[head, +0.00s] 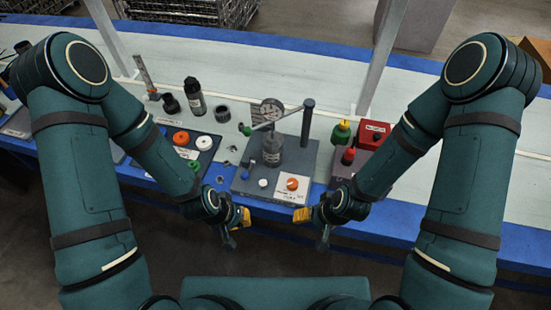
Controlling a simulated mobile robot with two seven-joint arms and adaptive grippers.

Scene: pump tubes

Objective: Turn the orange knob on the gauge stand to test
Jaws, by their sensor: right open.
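The orange knob (292,184) sits on a white labelled plate at the front right corner of the gauge stand (248,184). The stand is a grey block with a dark cylinder (272,150), a round gauge (272,110) and a post with a lever. My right gripper (304,216) is open and empty, just in front of the knob and apart from it. My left gripper (242,217) is in front of the stand's left side. Its fingers are too small to tell their opening, and no held object shows. The lettering by the knob is too small to read.
A dark tray (208,154) with orange, white and green caps lies left of the stand. Black bottles (195,97) stand behind it. A red box (373,136) and green-topped and red-topped bottles stand right. The blue bench edge (430,225) runs along the front.

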